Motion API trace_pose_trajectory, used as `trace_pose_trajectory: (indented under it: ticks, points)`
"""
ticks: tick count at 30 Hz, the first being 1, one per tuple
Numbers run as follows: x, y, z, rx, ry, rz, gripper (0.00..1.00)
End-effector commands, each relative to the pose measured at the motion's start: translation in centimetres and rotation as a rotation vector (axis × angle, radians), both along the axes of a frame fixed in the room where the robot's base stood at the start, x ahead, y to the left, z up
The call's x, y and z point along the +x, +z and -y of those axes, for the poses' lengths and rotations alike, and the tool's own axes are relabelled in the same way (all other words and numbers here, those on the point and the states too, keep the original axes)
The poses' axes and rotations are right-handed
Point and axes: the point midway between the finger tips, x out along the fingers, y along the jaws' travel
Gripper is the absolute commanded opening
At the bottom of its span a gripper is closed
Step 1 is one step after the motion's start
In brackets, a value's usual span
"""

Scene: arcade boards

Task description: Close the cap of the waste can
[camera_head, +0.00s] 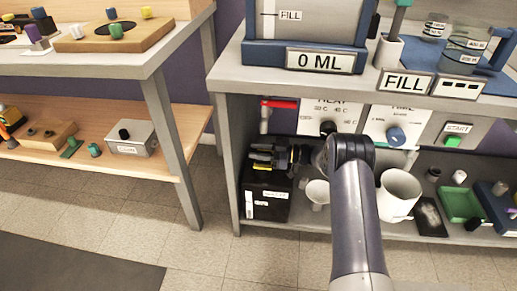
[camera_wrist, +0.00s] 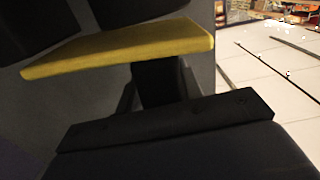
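The waste can (camera_head: 268,205) is a black box with white labels on the lower shelf, at the left end of the counter. My gripper (camera_head: 262,160) is over the top of the can, with my arm reaching in from the right. A yellow-edged flat piece shows there, and it is large in the wrist view (camera_wrist: 125,48), slanting below dark shapes. I cannot tell for sure whether it is the cap. A dark block fills the bottom of the wrist view. The can's opening is hidden, and so is the gap between my fingertips.
A white funnel (camera_head: 317,193) and a white mug (camera_head: 398,194) stand right of the can. The counter's left leg (camera_head: 228,165) is close to its left side. Knob panels (camera_head: 330,117) hang above. Open floor (camera_head: 215,245) lies in front.

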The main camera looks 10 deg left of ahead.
Motion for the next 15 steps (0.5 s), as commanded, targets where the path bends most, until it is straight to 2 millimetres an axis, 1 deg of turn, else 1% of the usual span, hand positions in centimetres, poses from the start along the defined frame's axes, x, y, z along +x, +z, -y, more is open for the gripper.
trace_pose_trajectory:
  ticks: [1,12,13,15]
  points:
    - [0.04,-0.75,0.12,-0.004,-0.007,-0.006,0.3]
    - [0.17,-0.13,0.09,0.0,-0.007,0.002,0.6]
    - [0.17,-0.11,0.08,0.001,-0.007,0.002,0.62]
    - [0.16,-0.06,0.05,0.001,-0.006,0.003,0.62]
